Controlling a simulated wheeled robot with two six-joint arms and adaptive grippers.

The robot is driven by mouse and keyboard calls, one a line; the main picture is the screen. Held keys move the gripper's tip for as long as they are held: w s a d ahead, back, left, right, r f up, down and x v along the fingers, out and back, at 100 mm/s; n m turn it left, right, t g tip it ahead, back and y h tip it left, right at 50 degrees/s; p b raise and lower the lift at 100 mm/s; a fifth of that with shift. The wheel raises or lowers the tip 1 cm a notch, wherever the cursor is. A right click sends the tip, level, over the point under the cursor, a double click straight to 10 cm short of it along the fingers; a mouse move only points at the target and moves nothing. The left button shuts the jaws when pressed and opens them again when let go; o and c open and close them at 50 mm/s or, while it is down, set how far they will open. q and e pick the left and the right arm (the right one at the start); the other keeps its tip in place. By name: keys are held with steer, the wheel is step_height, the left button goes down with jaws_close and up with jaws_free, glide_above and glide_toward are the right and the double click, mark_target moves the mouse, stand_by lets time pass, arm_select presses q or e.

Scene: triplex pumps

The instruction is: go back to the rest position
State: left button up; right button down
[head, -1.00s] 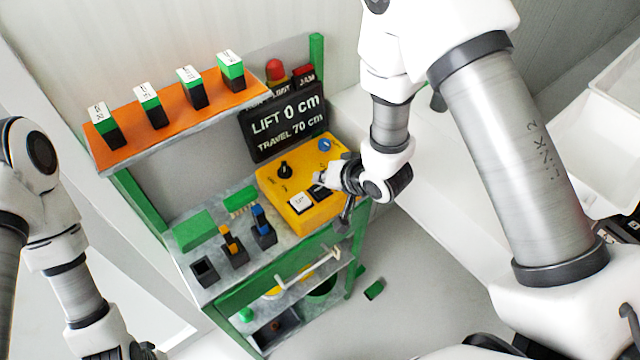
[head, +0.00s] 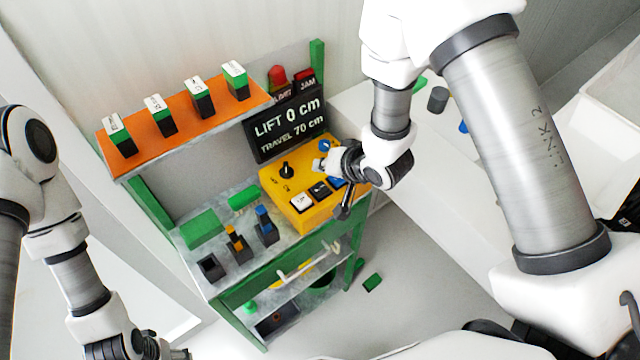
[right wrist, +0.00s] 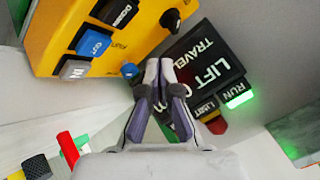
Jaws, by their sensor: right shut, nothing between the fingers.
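My right gripper (head: 320,164) is over the far right part of the yellow control box (head: 318,219), near its blue knob (head: 324,145). In the right wrist view its fingers (right wrist: 164,66) are together with nothing between them, close to the box's edge and the display. I cannot tell whether they touch anything. My left gripper (head: 172,352) is at the bottom left, cut by the frame edge, away from the bench; its fingers do not show clearly.
The display (head: 286,128) reads LIFT 0 cm, TRAVEL 70 cm. A green RUN lamp (right wrist: 240,95) is lit. The box has white (head: 302,203), black and blue buttons. A green piece (head: 372,283) lies on the floor.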

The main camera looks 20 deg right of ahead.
steer(key=s+d+f+n+g+h, duration=0.1)
steer(key=s+d+f+g, duration=0.2)
steer(key=s+f, duration=0.45)
steer(key=s+d+f+n+g+h, duration=0.1)
steer(key=s+d+f+g+h, duration=0.2)
steer(key=s, duration=0.7)
steer(key=s+d+f+n+g, duration=0.1)
steer(key=s+d+f+g, duration=0.15)
steer(key=s+f, duration=0.5)
step_height(320, 180, down, 10)
steer(key=s+b, duration=0.1)
steer(key=b, duration=1)
steer(key=shift+s+d+f+b, duration=0.2)
steer(key=shift+s+d+b, duration=0.15)
steer(key=shift+d, duration=0.1)
steer(key=shift+w, duration=0.1)
